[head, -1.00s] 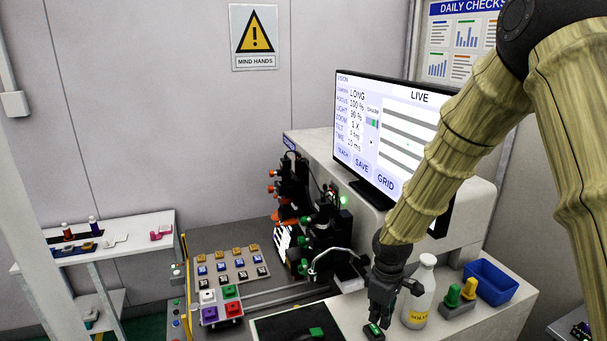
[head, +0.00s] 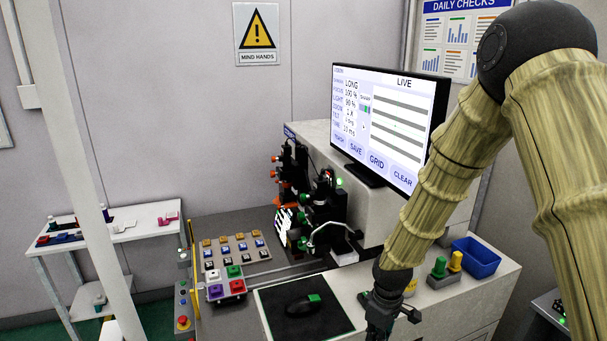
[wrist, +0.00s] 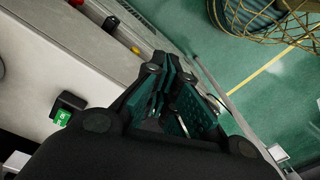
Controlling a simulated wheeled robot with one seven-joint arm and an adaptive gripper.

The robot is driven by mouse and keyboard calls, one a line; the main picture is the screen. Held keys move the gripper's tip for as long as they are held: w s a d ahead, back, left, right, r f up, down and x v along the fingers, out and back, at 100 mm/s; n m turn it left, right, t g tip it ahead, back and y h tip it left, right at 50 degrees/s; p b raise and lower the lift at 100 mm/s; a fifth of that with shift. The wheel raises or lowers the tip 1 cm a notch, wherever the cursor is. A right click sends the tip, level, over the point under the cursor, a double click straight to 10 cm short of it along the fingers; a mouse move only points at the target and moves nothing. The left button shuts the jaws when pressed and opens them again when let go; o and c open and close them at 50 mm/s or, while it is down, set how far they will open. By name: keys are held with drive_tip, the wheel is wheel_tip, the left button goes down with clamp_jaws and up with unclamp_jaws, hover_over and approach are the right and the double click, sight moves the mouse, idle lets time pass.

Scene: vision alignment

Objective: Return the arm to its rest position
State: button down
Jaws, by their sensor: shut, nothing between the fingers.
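My arm comes in from the upper right in the head view, with wood-patterned links. My gripper (head: 379,322) is at the lower end, pointing down at the front of the white bench, to the right of the black mouse mat. Its fingertips are near the bottom edge of that view. In the wrist view my gripper (wrist: 170,85) is shut and empty, its fingers together over the bench edge and the green floor.
A dark mouse (head: 302,305) lies on the black mat (head: 270,323). A blue bin (head: 476,258) and green and yellow knobs (head: 446,266) stand right of my arm. The monitor (head: 388,125) stands behind it. Open green floor (wrist: 215,45) shows beyond the bench.

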drive_tip(key=s+f+m+b, duration=0.2)
drive_tip(key=s+f+b, duration=0.1)
drive_tip(key=s+f, duration=0.65)
drive_tip(key=s+f+m+b, duration=0.3)
drive_tip(key=s+f, duration=0.3)
drive_tip(key=f, duration=0.6)
drive_tip(key=s+d+f+m+b, duration=0.2)
drive_tip(key=s+f, duration=0.4)
drive_tip(key=s, duration=0.3)
drive_tip(key=s+d+f+m+b, duration=0.2)
drive_tip(key=s+f, duration=0.4)
drive_tip(key=s, duration=0.3)
drive_tip(key=shift+s+b, duration=0.35)
drive_tip(key=shift+s, duration=0.1)
